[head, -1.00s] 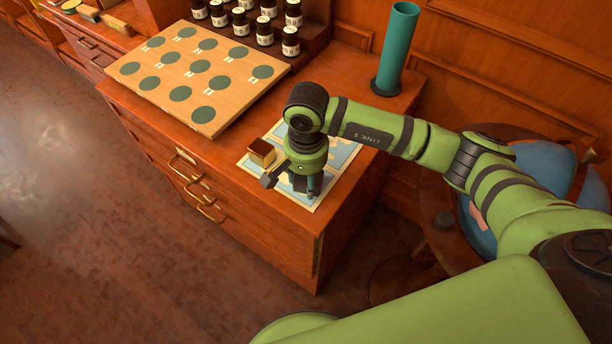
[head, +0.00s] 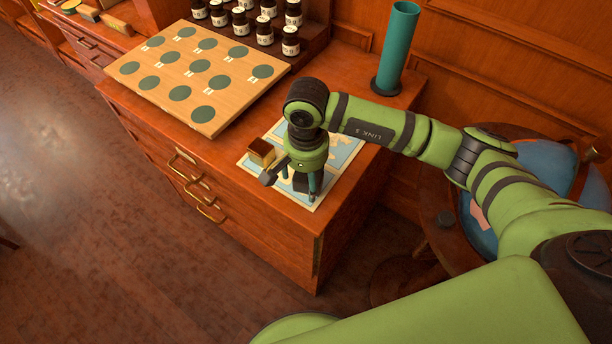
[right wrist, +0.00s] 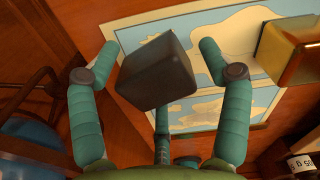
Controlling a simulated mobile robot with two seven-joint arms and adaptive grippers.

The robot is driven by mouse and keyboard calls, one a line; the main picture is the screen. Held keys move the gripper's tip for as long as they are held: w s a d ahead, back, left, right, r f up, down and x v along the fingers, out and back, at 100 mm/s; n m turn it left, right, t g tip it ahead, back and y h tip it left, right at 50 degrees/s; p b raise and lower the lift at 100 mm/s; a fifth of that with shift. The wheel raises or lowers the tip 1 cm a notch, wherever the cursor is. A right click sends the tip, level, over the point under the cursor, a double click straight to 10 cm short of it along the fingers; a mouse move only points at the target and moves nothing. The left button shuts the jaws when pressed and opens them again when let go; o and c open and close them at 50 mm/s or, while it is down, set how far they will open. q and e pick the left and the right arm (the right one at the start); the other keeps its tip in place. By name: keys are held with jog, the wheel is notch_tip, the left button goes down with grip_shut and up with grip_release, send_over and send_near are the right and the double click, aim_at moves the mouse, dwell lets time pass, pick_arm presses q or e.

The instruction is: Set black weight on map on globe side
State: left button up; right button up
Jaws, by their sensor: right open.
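The black weight (right wrist: 157,73) is a dark block on the map (right wrist: 200,112), seen between the fingers in the right wrist view. In the head view it shows only as a dark patch (head: 300,185) under my right gripper (head: 299,183). In the right wrist view my right gripper (right wrist: 158,62) is open, its fingers spread on both sides of the weight with gaps. The map (head: 342,158) lies on the cabinet top near its right end. The blue globe (head: 540,165) stands to the right of the cabinet, partly behind my right arm. My left gripper is out of view.
A brass-coloured block with a dark top (head: 262,152) stands on the map's left part, close to my right gripper. A board with green discs (head: 195,72), several dark jars (head: 265,30) and a teal tube (head: 396,45) stand farther back. The cabinet's front edge is near.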

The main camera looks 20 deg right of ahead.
notch_tip(320, 180, up, 11)
dwell(0.3)
